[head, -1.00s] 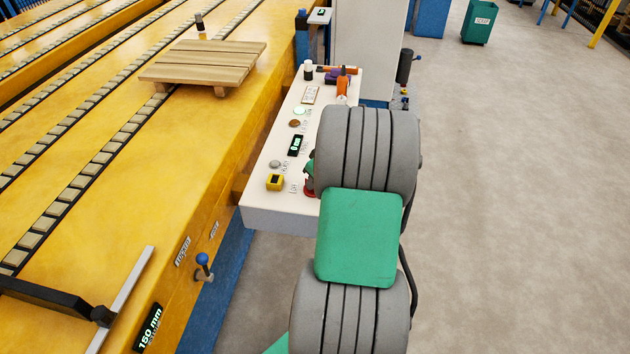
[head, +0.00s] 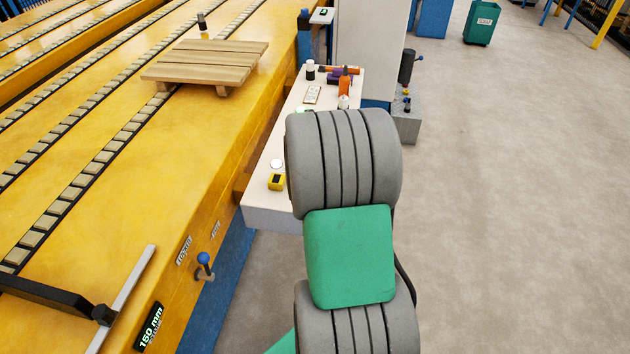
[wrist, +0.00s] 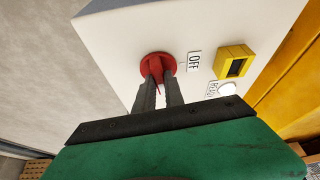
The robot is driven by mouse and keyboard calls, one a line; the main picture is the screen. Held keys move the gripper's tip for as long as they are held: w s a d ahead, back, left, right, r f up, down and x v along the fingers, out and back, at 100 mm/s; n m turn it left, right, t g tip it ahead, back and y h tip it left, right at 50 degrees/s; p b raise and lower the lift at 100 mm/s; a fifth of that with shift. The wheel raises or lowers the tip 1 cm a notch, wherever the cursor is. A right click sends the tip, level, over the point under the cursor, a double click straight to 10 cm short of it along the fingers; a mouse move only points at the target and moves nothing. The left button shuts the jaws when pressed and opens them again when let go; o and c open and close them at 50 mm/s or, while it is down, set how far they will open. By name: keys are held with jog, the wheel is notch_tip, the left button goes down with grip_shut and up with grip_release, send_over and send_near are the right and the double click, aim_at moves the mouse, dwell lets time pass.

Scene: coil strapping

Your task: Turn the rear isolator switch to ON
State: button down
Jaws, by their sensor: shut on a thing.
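A red rotary switch (wrist: 148,63) sits on the pale console face in the wrist view. A label reading OFF (wrist: 195,62) is beside it. My gripper (wrist: 161,82) has its two dark fingers closed on the switch's handle, which they largely hide, so I cannot tell exactly where it points. No ON label is readable. In the head view my arm hides the switch and my gripper.
The white console (head: 268,216) stands beside the yellow conveyor bed (head: 130,180). A yellow-framed black part (wrist: 233,62) and a white round button (wrist: 227,89) are near the switch. An orange bottle (head: 345,82) stands at the console's far end.

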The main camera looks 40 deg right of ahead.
jog(key=shift+m, duration=0.5)
jog(key=c, duration=1.4)
grip_release()
jog(key=shift+c, duration=0.2)
jog(key=shift+g, duration=0.3)
jog(key=v, duration=0.7)
jog(key=shift+a+r, duration=0.2)
jog(key=shift+r, duration=0.15)
jog(key=shift+p, duration=0.3)
